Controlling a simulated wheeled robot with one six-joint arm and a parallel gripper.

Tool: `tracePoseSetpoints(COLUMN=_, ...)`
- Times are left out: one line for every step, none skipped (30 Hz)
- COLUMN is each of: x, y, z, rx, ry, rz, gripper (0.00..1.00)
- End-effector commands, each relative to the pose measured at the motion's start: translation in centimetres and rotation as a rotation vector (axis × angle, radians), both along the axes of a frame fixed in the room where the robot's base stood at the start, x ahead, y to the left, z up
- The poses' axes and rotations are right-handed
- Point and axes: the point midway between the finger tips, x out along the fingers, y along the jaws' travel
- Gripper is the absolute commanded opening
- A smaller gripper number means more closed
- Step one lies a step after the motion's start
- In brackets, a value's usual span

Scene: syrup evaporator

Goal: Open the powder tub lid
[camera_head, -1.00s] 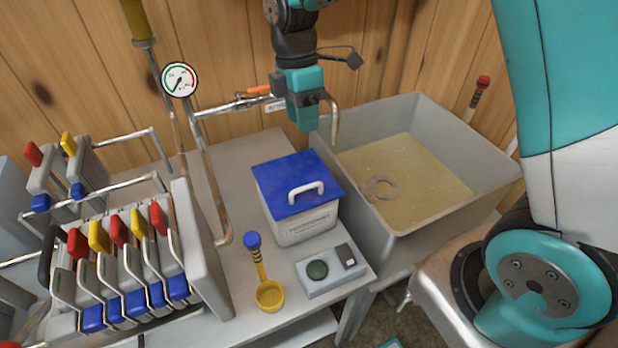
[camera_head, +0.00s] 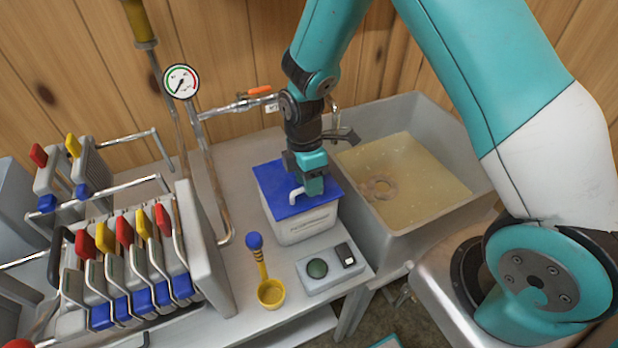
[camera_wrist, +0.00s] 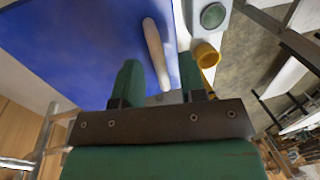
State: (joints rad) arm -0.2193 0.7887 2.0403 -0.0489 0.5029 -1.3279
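The powder tub (camera_head: 300,226) is a light grey box on the table, and its blue lid (camera_head: 276,182) lies on it, shut. The white lid handle (camera_head: 295,195) is partly hidden behind my gripper (camera_head: 312,190) in the head view. In the wrist view the blue lid (camera_wrist: 75,50) fills the upper left, and the handle (camera_wrist: 154,48) runs down between the two green fingers of my gripper (camera_wrist: 158,85). The fingers are apart, with a gap seen on at least the left side of the handle.
A yellow scoop (camera_head: 270,292) lies left of a grey scale (camera_head: 330,268) in front of the tub. A grey basin (camera_head: 415,215) with yellowish liquid stands to the right. A filter press (camera_head: 125,265) with coloured handles stands left, and a pipe with a gauge (camera_head: 181,82) rises behind.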

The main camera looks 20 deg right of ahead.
Motion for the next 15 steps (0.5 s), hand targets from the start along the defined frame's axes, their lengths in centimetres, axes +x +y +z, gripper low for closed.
tracePoseSetpoints(x=0.0, y=0.0, z=0.01, rx=0.0, ry=0.0, rz=0.0, gripper=0.38)
tracePoseSetpoints(x=0.0, y=0.0, z=0.01, rx=0.0, ry=0.0, rz=0.0, gripper=0.38)
tracePoseSetpoints(x=0.0, y=0.0, z=0.02, rx=0.0, ry=0.0, rz=0.0, gripper=0.36)
tracePoseSetpoints(x=0.0, y=0.0, z=0.02, rx=0.0, ry=0.0, rz=0.0, gripper=0.29)
tracePoseSetpoints(x=0.0, y=0.0, z=0.02, rx=0.0, ry=0.0, rz=0.0, gripper=0.22)
tracePoseSetpoints(x=0.01, y=0.0, z=0.03, rx=0.0, ry=0.0, rz=0.0, gripper=0.13)
tracePoseSetpoints(x=0.01, y=0.0, z=0.03, rx=0.0, ry=0.0, rz=0.0, gripper=0.06)
tracePoseSetpoints(x=0.01, y=0.0, z=0.03, rx=0.0, ry=0.0, rz=0.0, gripper=0.0)
tracePoseSetpoints(x=0.0, y=0.0, z=0.04, rx=0.0, ry=0.001, rz=0.0, gripper=0.0)
tracePoseSetpoints(x=0.0, y=0.0, z=0.04, rx=0.0, ry=0.001, rz=0.0, gripper=0.0)
tracePoseSetpoints(x=0.0, y=0.0, z=0.04, rx=0.0, ry=0.001, rz=0.0, gripper=0.0)
tracePoseSetpoints(x=0.0, y=0.0, z=0.04, rx=0.0, ry=0.001, rz=0.0, gripper=0.0)
tracePoseSetpoints(x=0.0, y=0.0, z=0.05, rx=0.0, ry=0.001, rz=0.0, gripper=0.0)
tracePoseSetpoints(x=0.0, y=0.01, z=0.07, rx=0.0, ry=0.001, rz=0.0, gripper=0.0)
tracePoseSetpoints(x=0.02, y=0.02, z=0.12, rx=0.0, ry=0.003, rz=0.0, gripper=0.0)
